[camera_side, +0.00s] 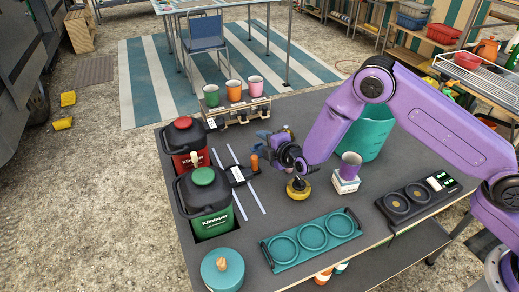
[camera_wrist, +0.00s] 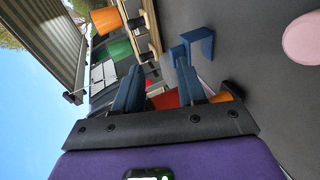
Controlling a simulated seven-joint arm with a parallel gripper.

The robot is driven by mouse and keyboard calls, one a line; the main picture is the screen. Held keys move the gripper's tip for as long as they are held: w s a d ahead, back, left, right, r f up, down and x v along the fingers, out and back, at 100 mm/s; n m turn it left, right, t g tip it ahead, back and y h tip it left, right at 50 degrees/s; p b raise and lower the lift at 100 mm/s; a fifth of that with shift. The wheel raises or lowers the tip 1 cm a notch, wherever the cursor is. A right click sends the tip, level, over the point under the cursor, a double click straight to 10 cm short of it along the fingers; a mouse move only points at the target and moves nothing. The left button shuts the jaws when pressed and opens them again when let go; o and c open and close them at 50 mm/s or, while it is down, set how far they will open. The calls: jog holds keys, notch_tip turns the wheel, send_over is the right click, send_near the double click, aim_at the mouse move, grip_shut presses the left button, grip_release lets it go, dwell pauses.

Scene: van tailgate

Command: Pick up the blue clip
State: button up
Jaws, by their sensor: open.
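The blue clip (camera_wrist: 203,42) shows in the wrist view as an angled blue piece against the dark tabletop, just beyond my fingertips and to the right of the gap between them. My gripper (camera_wrist: 160,66) has its two dark blue fingers spread, with nothing held between them. In the side view my gripper (camera_side: 264,138) is low over the middle of the table, pointing left. There I cannot tell the clip apart from my blue fingers.
A red-capped jug (camera_side: 184,142) and a green-capped jug (camera_side: 208,200) stand left. A rack with cups (camera_side: 234,90) is behind. A yellow round object (camera_side: 298,190) sits below my wrist. A teal bin (camera_side: 368,134), purple cup (camera_side: 350,165) and teal tray (camera_side: 312,238) stand nearby.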

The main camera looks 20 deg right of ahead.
jog(key=f, duration=0.1)
jog(key=w+f, duration=0.1)
jog(key=f, duration=0.1)
jog(key=shift+x, duration=1)
jog(key=shift+a, duration=0.1)
jog(key=c, duration=0.7)
